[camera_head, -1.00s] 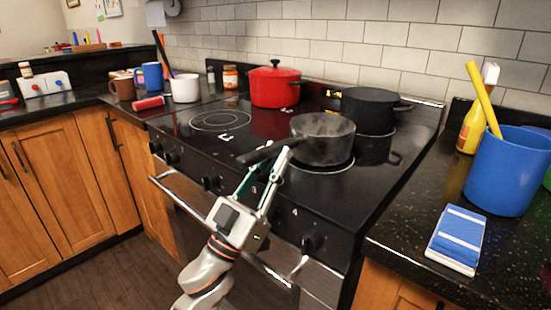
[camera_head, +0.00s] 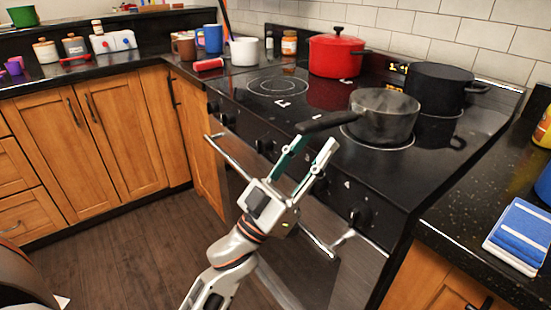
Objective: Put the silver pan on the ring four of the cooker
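The silver pan (camera_head: 384,117) stands upright on the front right ring (camera_head: 366,138) of the black cooker (camera_head: 315,180), and the ring's pale edge shows around its base. Its dark handle (camera_head: 328,121) points left over the front of the hob. My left gripper (camera_head: 308,142) is just below the handle, in front of the cooker. Its two fingers are spread and nothing shows between them. The fingertips look apart from the handle, though the depth is hard to judge. My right gripper is not in view.
A red lidded pot (camera_head: 335,55) stands on the back left ring and a black pot (camera_head: 437,89) on the back right one. The front left ring (camera_head: 278,86) is bare. A white mug (camera_head: 244,52) stands left of the hob.

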